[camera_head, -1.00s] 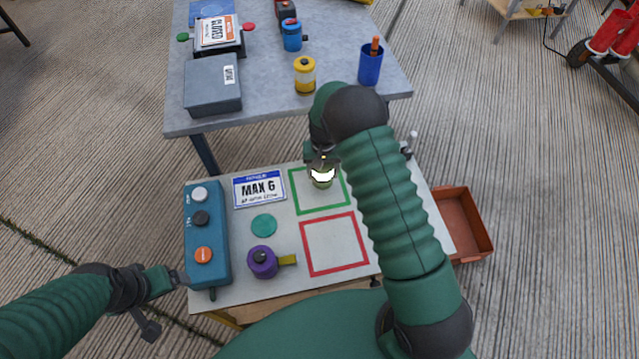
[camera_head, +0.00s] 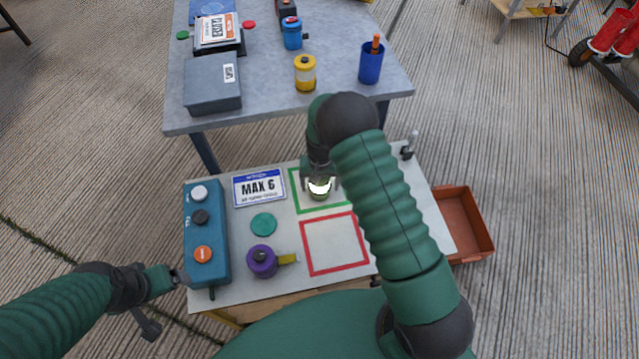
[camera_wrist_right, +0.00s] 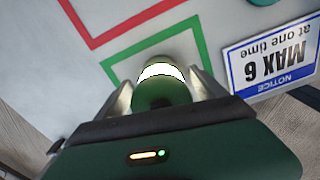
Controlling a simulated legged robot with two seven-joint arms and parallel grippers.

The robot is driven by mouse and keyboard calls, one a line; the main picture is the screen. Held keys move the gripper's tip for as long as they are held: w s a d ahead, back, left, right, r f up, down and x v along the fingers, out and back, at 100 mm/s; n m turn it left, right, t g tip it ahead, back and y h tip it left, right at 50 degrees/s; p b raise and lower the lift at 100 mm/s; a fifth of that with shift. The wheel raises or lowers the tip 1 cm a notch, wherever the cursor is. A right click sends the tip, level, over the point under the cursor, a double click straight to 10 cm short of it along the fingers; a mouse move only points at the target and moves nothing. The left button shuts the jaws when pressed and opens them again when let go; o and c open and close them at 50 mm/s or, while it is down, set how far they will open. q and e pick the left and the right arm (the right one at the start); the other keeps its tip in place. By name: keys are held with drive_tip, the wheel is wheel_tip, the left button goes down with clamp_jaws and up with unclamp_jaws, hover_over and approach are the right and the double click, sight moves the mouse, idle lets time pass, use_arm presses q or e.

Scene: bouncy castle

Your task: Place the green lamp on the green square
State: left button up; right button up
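The green lamp (camera_head: 319,189) has a bright white lit band. It stands inside the outline of the green square (camera_head: 296,196), near its left part; the arm hides some of the square. My right gripper (camera_head: 320,184) is over the lamp, with a finger on each side of it. In the right wrist view the lamp (camera_wrist_right: 160,88) sits between the two fingers (camera_wrist_right: 160,98), with the green outline (camera_wrist_right: 197,32) just beyond. Whether the fingers touch the lamp is hard to tell. My left gripper (camera_head: 177,277) is near the blue control box's left side, its fingers small and unclear.
A red square (camera_head: 335,244) lies in front of the green one. A purple lamp (camera_head: 262,261), a green disc (camera_head: 263,224), a MAX 6 sign (camera_head: 259,188) and a blue button box (camera_head: 207,240) share the table. An orange bin (camera_head: 465,225) is at right.

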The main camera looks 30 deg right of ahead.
drive_tip(key=shift+d, duration=0.15)
wheel_tip(320, 180, up, 12)
drive_tip(key=shift+r+p, duration=0.1)
drive_tip(key=shift+p, duration=0.8)
drive_tip(key=s+a+r+n+t, duration=0.1)
drive_tip(key=s+a+r+n, duration=0.1)
drive_tip(key=s+r, duration=0.3)
drive_tip(key=s+a+r+n+t, duration=0.1)
drive_tip(key=s+a+r+n, duration=0.2)
drive_tip(key=s, duration=0.9)
drive_tip(key=shift+s+a+r+t, duration=0.3)
drive_tip(key=shift+s+a+r, duration=0.1)
drive_tip(key=shift+a+r, duration=0.4)
